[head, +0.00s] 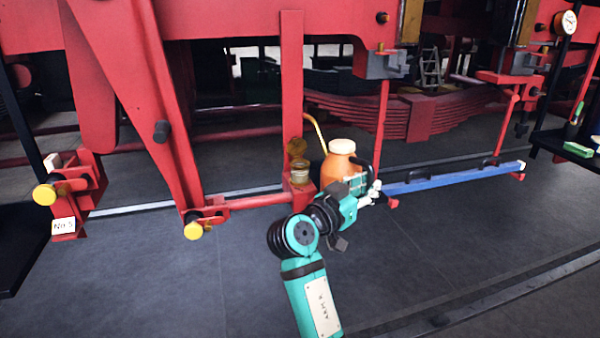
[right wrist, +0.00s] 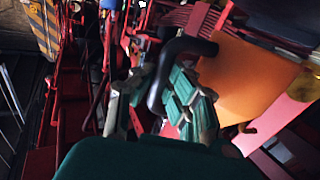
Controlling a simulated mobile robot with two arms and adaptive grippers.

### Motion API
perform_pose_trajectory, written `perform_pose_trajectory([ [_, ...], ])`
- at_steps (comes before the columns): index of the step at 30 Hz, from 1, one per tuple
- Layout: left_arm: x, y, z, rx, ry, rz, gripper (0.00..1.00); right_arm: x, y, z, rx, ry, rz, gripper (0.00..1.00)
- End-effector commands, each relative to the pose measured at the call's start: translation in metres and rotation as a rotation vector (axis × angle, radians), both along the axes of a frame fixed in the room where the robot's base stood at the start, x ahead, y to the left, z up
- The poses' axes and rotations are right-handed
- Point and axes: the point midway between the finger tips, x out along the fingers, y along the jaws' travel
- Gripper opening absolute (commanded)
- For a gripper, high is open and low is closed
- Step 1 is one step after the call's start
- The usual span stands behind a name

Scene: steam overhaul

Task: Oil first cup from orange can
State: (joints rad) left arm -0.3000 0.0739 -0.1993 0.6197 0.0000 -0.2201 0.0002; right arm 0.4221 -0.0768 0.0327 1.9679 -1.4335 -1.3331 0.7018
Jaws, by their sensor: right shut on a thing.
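The orange can (head: 338,165) has a pale top, a dark handle and a thin yellow spout (head: 318,132). It looks close to upright. My right gripper (head: 366,188) is at the can's right side, shut on its handle. The right wrist view shows the dark handle (right wrist: 160,88) between my fingers, beside the can's orange body (right wrist: 245,80). A brass cup (head: 300,173) sits on the red frame just left of the can, with a round brown lid raised above it. The spout's tip is above the cup's level; its exact distance is unclear. My left gripper is not in view.
A red upright (head: 291,80) rises right behind the cup. A blue bar (head: 450,179) runs to the right of my gripper. Yellow-capped pins (head: 194,230) stick out at the left. The grey floor in front is clear.

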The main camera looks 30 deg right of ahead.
Motion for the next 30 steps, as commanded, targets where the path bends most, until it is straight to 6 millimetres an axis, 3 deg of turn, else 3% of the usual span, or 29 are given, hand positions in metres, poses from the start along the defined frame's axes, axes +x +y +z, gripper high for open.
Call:
perform_pose_trajectory([
  [16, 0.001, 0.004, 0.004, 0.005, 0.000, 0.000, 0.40, -0.060, 0.015, 0.013, -0.001, -0.004, 0.001, 0.00],
  [30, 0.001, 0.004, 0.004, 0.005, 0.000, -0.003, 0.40, -0.067, 0.016, 0.015, -0.002, -0.004, 0.000, 0.00],
])
